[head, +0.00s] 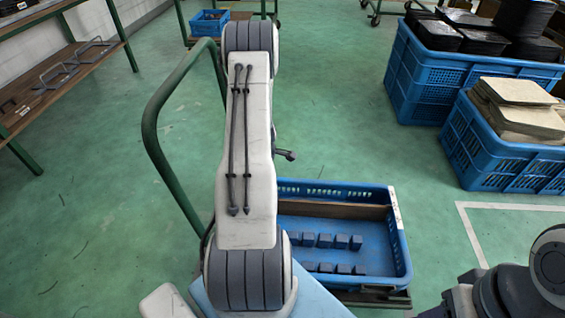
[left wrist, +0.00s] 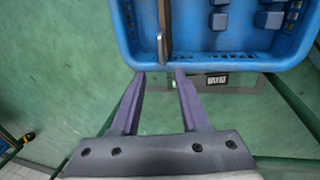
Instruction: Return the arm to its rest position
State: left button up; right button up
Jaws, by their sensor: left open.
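My left gripper (left wrist: 160,73) is open and empty in the left wrist view. Its two purple fingers are apart, and their tips appear close to the rim of a blue tray (left wrist: 240,62). In the head view my left arm stretches across the middle and hides part of the same tray (head: 398,235). A brown panel (head: 335,209) stands along the tray's far side; its edge also shows in the left wrist view (left wrist: 164,38). Part of my right arm shows at the lower right of the head view, but its gripper does not.
Several dark blue blocks (head: 340,241) stand in rows in the tray. A green cart handle (head: 153,110) rises left of my arm. Blue crates (head: 425,85) with stacked panels (head: 520,91) stand at the right. A shelf (head: 70,65) is at the left. Green floor between is clear.

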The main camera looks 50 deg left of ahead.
pick_arm(q)
jog(key=w+d+r+m+h, duration=0.1)
jog(key=w+d+r+m, duration=0.25)
jog(key=d, duration=0.25)
jog(key=w+d+r+m, duration=0.3)
jog(key=d+r, duration=0.2)
jog(key=d, duration=0.1)
jog(key=d+r+m+h, duration=0.1)
jog(key=d+r+m, duration=0.35)
jog(key=d, duration=0.45)
jog(key=d+r+m, duration=0.4)
jog(key=d+m, duration=0.1)
jog(key=d, duration=0.4)
jog(key=s+d+r+m, duration=0.65)
jog(key=s+d, duration=0.25)
jog(key=d, duration=0.2)
jog(key=s+d+r+m+g, duration=0.1)
jog(key=s+d+r+m, duration=0.1)
jog(key=s+m, duration=0.35)
jog(key=s+d+r+m+g, duration=0.1)
jog(key=s+d+m, duration=0.2)
jog(key=s+m, duration=0.3)
notch_tip(320, 180, up, 31)
jog(key=s+p, duration=0.2)
jog(key=p, duration=2.9)
jog(key=shift+s+r+n, duration=0.2)
jog(key=shift+n, duration=0.1)
